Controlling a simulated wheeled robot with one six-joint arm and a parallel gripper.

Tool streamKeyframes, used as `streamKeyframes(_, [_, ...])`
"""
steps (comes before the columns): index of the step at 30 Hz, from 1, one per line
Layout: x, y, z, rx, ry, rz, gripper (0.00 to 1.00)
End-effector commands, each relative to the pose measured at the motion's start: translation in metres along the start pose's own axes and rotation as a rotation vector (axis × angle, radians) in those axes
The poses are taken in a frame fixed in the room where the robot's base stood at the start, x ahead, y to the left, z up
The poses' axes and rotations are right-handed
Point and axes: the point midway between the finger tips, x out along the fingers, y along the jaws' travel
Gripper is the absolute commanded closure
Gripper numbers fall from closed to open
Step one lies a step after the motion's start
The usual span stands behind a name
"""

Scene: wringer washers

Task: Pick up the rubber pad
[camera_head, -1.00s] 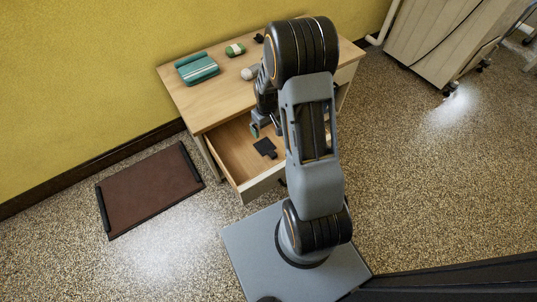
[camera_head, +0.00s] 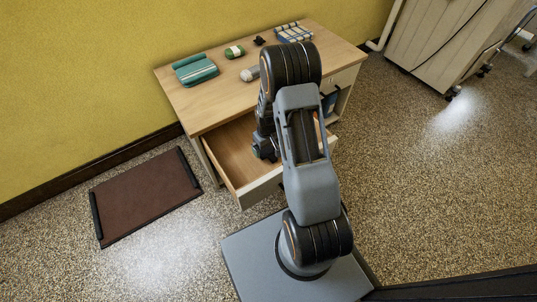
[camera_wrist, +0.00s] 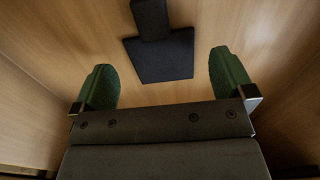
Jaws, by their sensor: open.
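The rubber pad (camera_wrist: 162,58) is a flat, dark piece with a wide part and a narrower tab. It lies on the wooden floor of the open drawer (camera_head: 227,157). In the wrist view it sits just beyond and between the two green fingertips of my gripper (camera_wrist: 162,82), apart from both. The jaws are open and empty. In the head view my arm and gripper (camera_head: 262,152) reach down into the drawer and hide the pad.
The drawer walls stand close around my gripper. The desk top (camera_head: 215,105) above bears a teal folded item (camera_head: 195,70), a green-and-white item (camera_head: 235,52), a grey roll (camera_head: 250,73) and a striped blue item (camera_head: 294,33). A brown mat (camera_head: 146,196) lies on the floor at left.

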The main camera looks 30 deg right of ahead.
Motion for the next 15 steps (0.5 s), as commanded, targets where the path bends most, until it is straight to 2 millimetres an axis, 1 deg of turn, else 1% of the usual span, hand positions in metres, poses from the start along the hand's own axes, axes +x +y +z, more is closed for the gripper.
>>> streamKeyframes(1, [0.013, 0.0, 0.0, 0.0, -0.002, -0.001, 0.0])
streamKeyframes(4, [0.023, 0.0, 0.0, 0.0, -0.001, -0.001, 0.0])
streamKeyframes(6, [0.025, 0.0, 0.0, 0.0, 0.0, 0.0, 0.0])
streamKeyframes(12, [0.024, 0.0, 0.0, 0.0, 0.0, 0.0, 0.01])
streamKeyframes(15, [0.024, 0.0, 0.0, 0.0, 0.0, 0.0, 0.11])
